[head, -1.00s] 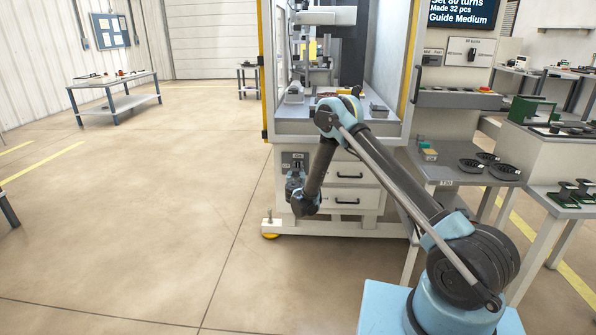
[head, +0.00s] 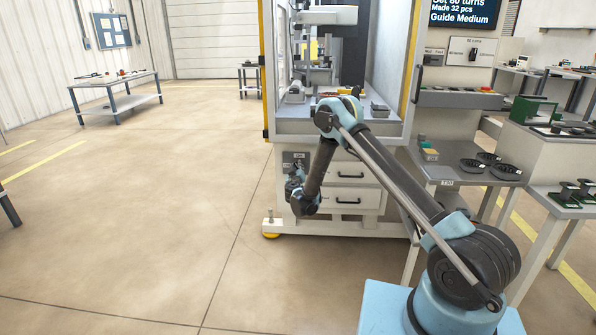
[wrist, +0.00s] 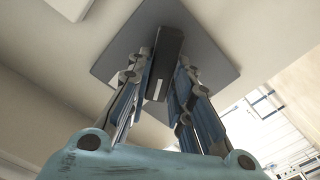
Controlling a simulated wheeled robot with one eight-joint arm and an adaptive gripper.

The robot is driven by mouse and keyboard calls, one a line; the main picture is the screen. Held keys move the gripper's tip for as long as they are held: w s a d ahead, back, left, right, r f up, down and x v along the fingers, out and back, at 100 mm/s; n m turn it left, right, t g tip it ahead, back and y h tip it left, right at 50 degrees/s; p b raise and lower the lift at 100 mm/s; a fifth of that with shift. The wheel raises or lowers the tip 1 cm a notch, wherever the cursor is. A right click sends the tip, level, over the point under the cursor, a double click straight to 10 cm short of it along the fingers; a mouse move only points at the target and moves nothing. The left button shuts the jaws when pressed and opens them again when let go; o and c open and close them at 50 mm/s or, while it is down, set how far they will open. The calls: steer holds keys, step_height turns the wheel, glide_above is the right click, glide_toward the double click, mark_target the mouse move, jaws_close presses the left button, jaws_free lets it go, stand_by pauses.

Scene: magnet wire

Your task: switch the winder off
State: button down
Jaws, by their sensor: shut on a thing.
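The winder (head: 343,153) is a pale cabinet with an open work bay above and drawers below. A small dark switch panel (head: 287,157) sits at the left of its lower front, mostly hidden by my wrist. My gripper (head: 291,178) is at this panel, its fingers too small to make out there. In the wrist view, my gripper (wrist: 164,83) has its fingers closed on the two sides of a black switch handle (wrist: 169,45) with a white mark. The handle stands on a dark grey square plate (wrist: 212,62). The switch's marked position cannot be read.
Drawers with black handles (head: 348,201) lie right of my wrist. A side table (head: 453,172) with black round parts stands right of the winder. The floor (head: 150,220) to the left is clear. A workbench (head: 118,103) stands far left.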

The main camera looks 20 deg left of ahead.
steer(key=n, duration=0.6)
steer(key=shift+a+f, duration=0.25)
steer(key=shift+a, duration=0.05)
steer(key=n, duration=0.5)
steer(key=shift+s+a+f+n, duration=0.1)
steer(key=shift+f+n, duration=0.15)
steer(key=shift+n, duration=0.15)
steer(key=c, duration=1.4)
jaws_free()
steer(key=shift+f, duration=0.1)
steer(key=shift+c, duration=0.2)
steer(key=v, duration=0.7)
steer(key=shift+s, duration=0.25)
